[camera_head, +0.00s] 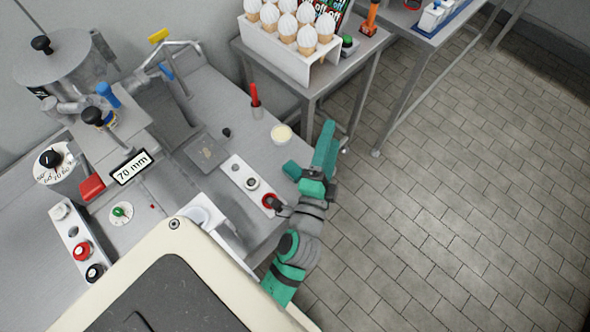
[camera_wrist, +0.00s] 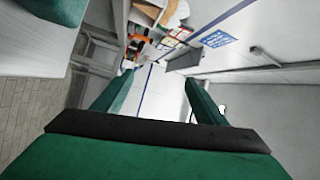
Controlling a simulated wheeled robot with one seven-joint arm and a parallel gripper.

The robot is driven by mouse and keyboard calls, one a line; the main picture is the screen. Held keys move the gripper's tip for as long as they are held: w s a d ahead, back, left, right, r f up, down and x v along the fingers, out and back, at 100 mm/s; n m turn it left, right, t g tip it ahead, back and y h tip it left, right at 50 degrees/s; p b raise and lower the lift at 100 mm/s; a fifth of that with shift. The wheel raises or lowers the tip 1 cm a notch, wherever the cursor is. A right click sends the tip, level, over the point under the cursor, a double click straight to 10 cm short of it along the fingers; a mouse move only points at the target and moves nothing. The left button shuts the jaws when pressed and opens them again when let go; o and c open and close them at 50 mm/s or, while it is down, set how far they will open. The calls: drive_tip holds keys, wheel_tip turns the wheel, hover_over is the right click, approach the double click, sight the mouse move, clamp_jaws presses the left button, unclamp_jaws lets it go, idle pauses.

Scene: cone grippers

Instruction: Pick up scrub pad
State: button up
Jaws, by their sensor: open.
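My gripper (camera_head: 308,155) is in the head view at the right end of the metal counter, near its edge. Its green fingers are apart with nothing seen between them. The wrist view also shows the open gripper (camera_wrist: 158,82), pointing across the room with no object between its fingers. I cannot clearly make out a scrub pad in either view. A flat dark grey square (camera_head: 206,152) lies on the counter to the left of my gripper; I cannot tell whether it is the pad.
A side table holds a white rack (camera_head: 277,50) of cones. The tiled floor (camera_head: 450,200) at right is clear.

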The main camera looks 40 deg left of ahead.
drive_tip(key=a+r+n+g+y, duration=0.4)
drive_tip(key=a+r+g+y, duration=0.2)
drive_tip(key=a+r+y, duration=0.75)
drive_tip(key=s+a+r+n+g+h, duration=0.3)
drive_tip(key=s+a+r+n+g, duration=0.55)
drive_tip(key=a+g, duration=0.3)
drive_tip(key=m+h, duration=0.3)
drive_tip(key=h, duration=1.5)
hover_over(293, 169)
drive_tip(key=shift+n, duration=0.25)
drive_tip(key=f, duration=2.4)
drive_tip(key=shift+s+d, duration=0.15)
drive_tip(key=shift+s, duration=0.1)
drive_tip(key=shift+w+f, duration=0.15)
drive_tip(key=shift+f, duration=1.2)
drive_tip(key=shift+w+f, duration=0.15)
drive_tip(key=shift+f, duration=1.2)
drive_tip(key=c, duration=1.1)
